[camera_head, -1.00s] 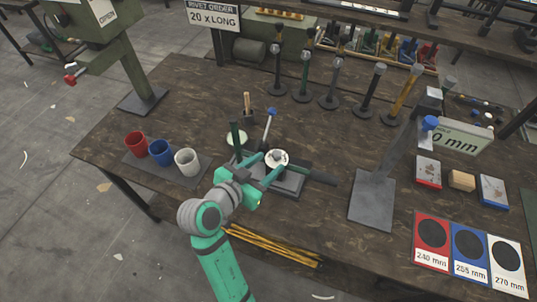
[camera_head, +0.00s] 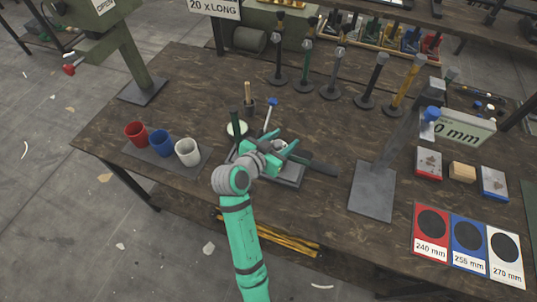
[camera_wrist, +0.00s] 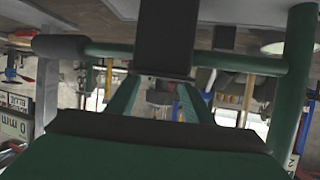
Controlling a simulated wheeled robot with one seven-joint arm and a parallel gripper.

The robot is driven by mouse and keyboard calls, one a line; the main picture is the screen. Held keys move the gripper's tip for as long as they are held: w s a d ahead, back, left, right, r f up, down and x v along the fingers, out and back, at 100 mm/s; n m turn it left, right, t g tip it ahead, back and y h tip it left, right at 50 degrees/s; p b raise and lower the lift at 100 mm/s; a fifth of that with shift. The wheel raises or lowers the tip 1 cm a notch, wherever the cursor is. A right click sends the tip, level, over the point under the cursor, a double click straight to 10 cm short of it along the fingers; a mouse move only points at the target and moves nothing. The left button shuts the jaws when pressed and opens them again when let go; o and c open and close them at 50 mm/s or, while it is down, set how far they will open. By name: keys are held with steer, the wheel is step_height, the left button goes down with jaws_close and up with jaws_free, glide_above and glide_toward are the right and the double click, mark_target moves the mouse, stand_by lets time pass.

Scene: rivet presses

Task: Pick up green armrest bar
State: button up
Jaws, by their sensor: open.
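The green armrest bar (camera_wrist: 225,62) runs across the upper part of the wrist view, from a dark grip (camera_wrist: 58,47) at the left to an upright green post (camera_wrist: 292,95) at the right. A dark block covers part of its middle. My gripper (camera_head: 292,149) is open over the dark fixture on the bench. Its two fingers also show in the wrist view (camera_wrist: 160,92), pointing towards the bar, with no visible hold on it. In the head view my gripper and wrist hide most of the bar; the dark grip sticks out to the right (camera_head: 323,168).
Red (camera_head: 136,134), blue (camera_head: 161,142) and white (camera_head: 187,152) cups stand on a mat at the left. A blue-topped lever (camera_head: 271,112) rises behind my gripper. A slanted metal stand (camera_head: 372,190) is at the right. Several upright posts line the back.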

jaws_close()
stand_by(0.3)
